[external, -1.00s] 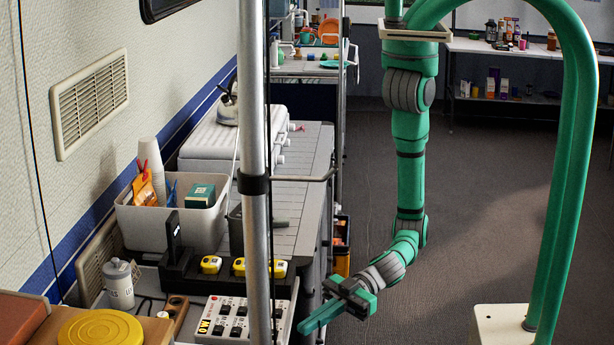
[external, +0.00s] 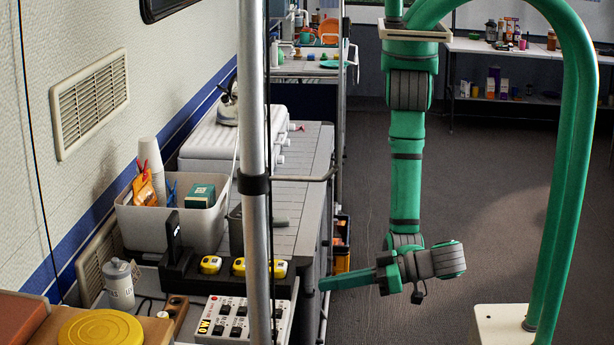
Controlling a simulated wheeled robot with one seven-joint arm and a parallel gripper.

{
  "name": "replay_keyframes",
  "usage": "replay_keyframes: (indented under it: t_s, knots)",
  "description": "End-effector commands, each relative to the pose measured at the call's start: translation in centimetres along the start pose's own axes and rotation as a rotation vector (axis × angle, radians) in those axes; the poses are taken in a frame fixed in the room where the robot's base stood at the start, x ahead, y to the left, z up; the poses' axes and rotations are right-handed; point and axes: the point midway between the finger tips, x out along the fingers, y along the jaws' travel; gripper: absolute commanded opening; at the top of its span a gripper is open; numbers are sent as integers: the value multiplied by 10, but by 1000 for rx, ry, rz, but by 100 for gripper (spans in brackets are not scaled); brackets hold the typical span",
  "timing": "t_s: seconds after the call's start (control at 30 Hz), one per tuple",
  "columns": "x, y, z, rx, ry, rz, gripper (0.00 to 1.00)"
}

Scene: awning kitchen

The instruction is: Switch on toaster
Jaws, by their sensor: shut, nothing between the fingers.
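My gripper (external: 325,284) is shut and empty. Its green fingers point left, with the tips close to the front edge of the counter in the picture; I cannot tell whether they touch it. I cannot clearly make out a toaster. A dark grey box-like thing (external: 235,232) stands on the counter, partly hidden behind the metal pole, and a short dark handle-like piece shows right of the pole. I cannot tell whether this is the toaster. No switch or lever of a toaster can be made out.
A vertical metal pole (external: 254,150) blocks part of the counter view. A grey bin (external: 150,228), a black rack with yellow items (external: 210,265) and a white switch panel (external: 222,325) sit on the left. The grey slatted counter (external: 305,190) is mostly clear. Open floor lies right.

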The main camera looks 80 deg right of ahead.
Motion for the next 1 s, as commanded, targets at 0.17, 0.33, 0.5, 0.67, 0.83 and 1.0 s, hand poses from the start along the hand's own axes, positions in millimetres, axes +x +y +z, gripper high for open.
replay_keyframes:
  t_s: [0.17, 0.33, 0.5, 0.67, 0.83, 1.0]
  knots:
    - [-2, 4, -1, 25, -9, 18, 0]
    - [-2, 4, -1, 24, -9, 17, 0]
    - [2, 4, -1, 23, -8, 18, 0]
    - [21, 5, -1, 22, -8, 20, 0]
    - [52, 6, 0, 23, -8, 20, 0]
    - [84, 6, 0, 23, -9, 20, 0]
